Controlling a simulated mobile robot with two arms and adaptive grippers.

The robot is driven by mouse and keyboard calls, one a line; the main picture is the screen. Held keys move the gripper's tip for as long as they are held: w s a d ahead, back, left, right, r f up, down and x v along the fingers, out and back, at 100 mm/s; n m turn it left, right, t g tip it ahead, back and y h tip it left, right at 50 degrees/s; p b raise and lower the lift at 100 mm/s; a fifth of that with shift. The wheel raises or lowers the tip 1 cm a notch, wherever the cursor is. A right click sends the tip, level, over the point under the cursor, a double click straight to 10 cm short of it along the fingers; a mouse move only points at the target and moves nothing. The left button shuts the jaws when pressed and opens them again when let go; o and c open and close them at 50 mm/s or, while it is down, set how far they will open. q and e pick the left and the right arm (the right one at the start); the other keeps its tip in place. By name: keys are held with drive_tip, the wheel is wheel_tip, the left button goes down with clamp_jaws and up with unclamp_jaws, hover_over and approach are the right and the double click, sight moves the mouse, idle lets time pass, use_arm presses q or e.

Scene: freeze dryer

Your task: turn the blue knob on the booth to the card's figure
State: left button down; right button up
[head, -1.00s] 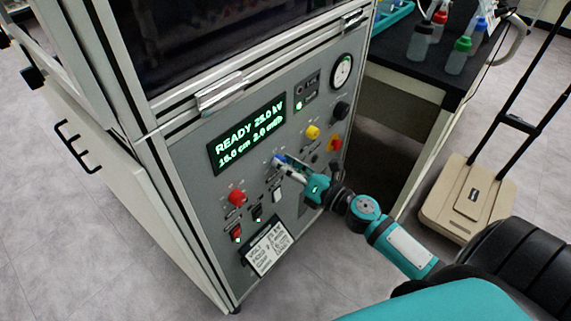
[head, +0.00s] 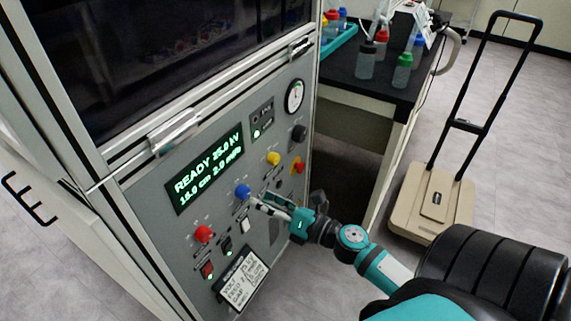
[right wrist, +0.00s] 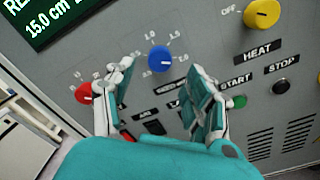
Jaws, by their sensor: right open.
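The blue knob (head: 242,191) sits on the grey front panel of the booth (head: 150,215), below the green display (head: 204,170). In the right wrist view the blue knob (right wrist: 160,58) has a white pointer mark and a printed scale around it. My right gripper (head: 262,204) is open, just right of and below the knob in the head view. In the right wrist view its fingers (right wrist: 162,72) stand apart on either side of the knob, with no contact visible. The white card (head: 240,282) is low on the panel; its figures are too small to read surely. My left gripper is out of view.
A red knob (head: 203,233) is left of the blue one; a yellow knob (head: 273,158) and a red-yellow stop button (head: 298,166) are to the right. Switches (head: 226,244) lie below. A black-topped table (head: 350,88) with bottles and a beige trolley (head: 420,200) stand right.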

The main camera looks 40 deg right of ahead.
drive_tip(key=v, duration=0.7)
drive_tip(key=shift+s, duration=0.2)
